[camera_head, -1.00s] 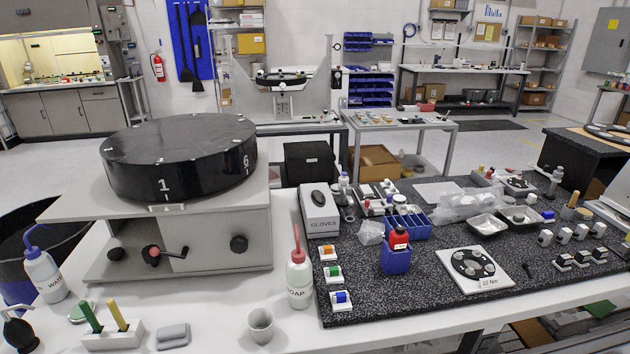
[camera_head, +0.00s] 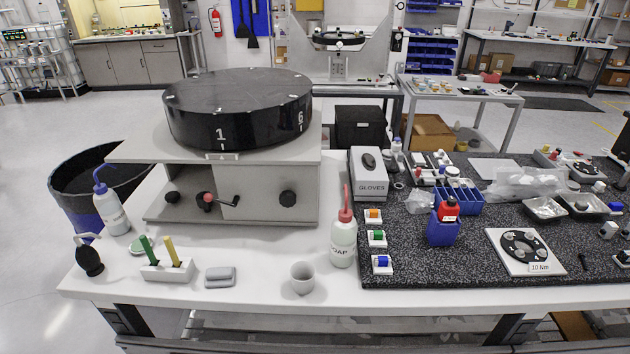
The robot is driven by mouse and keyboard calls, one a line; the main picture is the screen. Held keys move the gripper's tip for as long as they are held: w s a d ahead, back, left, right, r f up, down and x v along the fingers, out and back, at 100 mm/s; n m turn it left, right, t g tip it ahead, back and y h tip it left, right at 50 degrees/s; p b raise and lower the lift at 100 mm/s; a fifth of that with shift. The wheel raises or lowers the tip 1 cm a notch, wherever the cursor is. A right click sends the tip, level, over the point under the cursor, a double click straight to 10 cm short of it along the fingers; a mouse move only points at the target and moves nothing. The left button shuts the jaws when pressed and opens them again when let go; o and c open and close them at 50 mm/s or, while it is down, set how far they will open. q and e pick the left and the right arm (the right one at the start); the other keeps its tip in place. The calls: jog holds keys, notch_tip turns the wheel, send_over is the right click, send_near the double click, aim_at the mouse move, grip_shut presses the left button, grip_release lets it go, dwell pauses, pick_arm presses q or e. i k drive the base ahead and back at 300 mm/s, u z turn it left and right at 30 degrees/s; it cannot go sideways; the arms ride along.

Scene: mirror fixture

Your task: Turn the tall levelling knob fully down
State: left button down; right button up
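I cannot pick out a tall levelling knob for certain. A grey mirror fixture (camera_head: 338,66) stands on a bench at the back centre, with a dark disc (camera_head: 338,41) in it. Its small parts are too far away to read. Nearer, a grey cabinet (camera_head: 255,180) under a black round drum (camera_head: 238,112) has a dark knob (camera_head: 172,197) at left, a crank with a red part (camera_head: 208,198) and a round black knob (camera_head: 288,199) at right. Neither of my grippers is in view.
The white table (camera_head: 200,300) holds a wash bottle (camera_head: 111,208), a soap bottle (camera_head: 343,240), a cup (camera_head: 302,278) and a brush block (camera_head: 167,271). A speckled black mat (camera_head: 450,272) at right is crowded. Free floor (camera_head: 40,290) lies at left.

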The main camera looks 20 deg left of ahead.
aim_at(203, 205)
jog(key=u, duration=2.7)
jog(key=i, duration=1.05)
jog(key=z, duration=1.55)
